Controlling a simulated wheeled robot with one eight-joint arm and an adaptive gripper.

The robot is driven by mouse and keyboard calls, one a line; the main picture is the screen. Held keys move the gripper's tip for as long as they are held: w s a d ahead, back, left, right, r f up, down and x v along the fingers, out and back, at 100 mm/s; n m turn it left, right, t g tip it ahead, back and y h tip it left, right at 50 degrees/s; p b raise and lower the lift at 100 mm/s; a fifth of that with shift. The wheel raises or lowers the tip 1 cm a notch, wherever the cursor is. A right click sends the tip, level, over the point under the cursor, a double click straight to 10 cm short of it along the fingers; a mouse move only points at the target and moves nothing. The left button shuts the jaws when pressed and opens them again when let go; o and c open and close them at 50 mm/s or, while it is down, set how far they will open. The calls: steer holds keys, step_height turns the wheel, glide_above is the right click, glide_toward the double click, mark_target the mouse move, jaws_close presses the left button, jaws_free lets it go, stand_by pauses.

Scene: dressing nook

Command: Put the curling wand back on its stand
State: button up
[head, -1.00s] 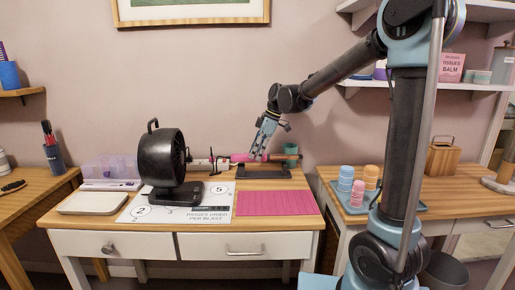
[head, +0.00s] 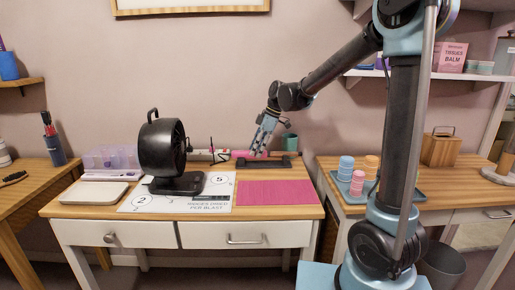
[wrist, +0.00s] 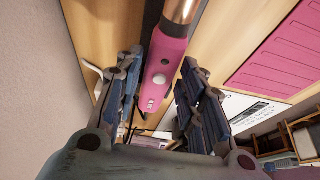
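The curling wand has a pink handle and a coppery barrel. The barrel (wrist: 182,10) leaves the top of that view. In the head view my gripper (head: 260,149) points down at the back of the white-drawered table, and the handle (head: 240,154) shows just left of it. The dark stand (head: 264,166) lies right below the gripper. The fingers hide part of the wand, and I cannot tell whether the wand touches the stand.
A black fan (head: 162,150) stands left of the stand on a printed sheet (head: 150,203). A pink mat (head: 275,193) lies clear in front. A teal cup (head: 289,142) stands close behind the stand. A power strip (head: 203,156) lies at the back.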

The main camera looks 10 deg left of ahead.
steer(key=shift+o, duration=0.3)
steer(key=shift+r, duration=0.1)
steer(key=v, duration=1.2)
